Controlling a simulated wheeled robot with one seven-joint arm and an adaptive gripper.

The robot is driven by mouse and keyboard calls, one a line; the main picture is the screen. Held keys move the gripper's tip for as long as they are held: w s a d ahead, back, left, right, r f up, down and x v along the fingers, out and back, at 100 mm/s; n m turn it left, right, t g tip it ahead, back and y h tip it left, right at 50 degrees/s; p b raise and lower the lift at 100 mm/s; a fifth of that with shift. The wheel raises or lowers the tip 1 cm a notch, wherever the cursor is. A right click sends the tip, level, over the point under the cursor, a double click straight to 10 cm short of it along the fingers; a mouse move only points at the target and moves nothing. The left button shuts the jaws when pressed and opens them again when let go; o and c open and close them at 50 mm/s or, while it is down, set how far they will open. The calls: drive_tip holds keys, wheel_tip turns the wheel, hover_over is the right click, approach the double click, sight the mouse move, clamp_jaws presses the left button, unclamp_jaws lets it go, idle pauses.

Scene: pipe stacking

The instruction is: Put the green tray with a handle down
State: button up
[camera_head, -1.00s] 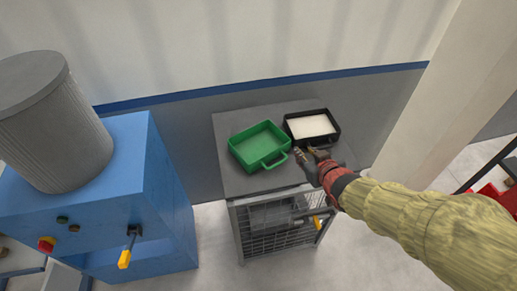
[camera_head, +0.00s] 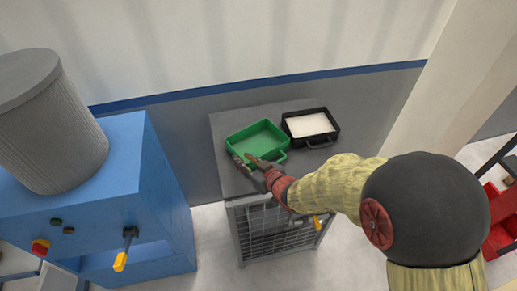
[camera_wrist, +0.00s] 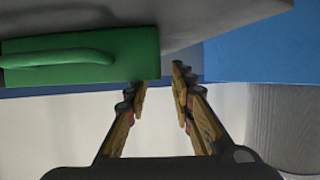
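The green tray (camera_head: 258,136) with its handle lies on the grey top of a metal stand (camera_head: 229,180), left of a black tray. My gripper (camera_head: 243,157) is at the tray's front left corner, and my wrist lies across the tray's front side in the head view. In the wrist view, the tray's green wall (camera_wrist: 130,55) and its handle (camera_wrist: 60,59) are at the upper left. The fingers (camera_wrist: 158,85) are apart with nothing between them. The handle is beside the fingers, not between them. In the head view my gripper partly hides the tray's front wall.
The black tray (camera_head: 290,128) with white contents stands close on the right of the green tray. A blue machine (camera_head: 165,190) with a grey ribbed bin (camera_head: 60,140) on it is at the left. A wall rises behind the stand, and a pale pillar (camera_head: 440,90) is at the right.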

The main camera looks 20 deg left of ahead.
sight(238, 155)
drive_tip(key=b+x, duration=0.1)
drive_tip(key=x, duration=0.4)
drive_tip(key=shift+r, duration=0.1)
drive_tip(key=shift+c, duration=0.2)
clamp_jaws()
idle(0.5)
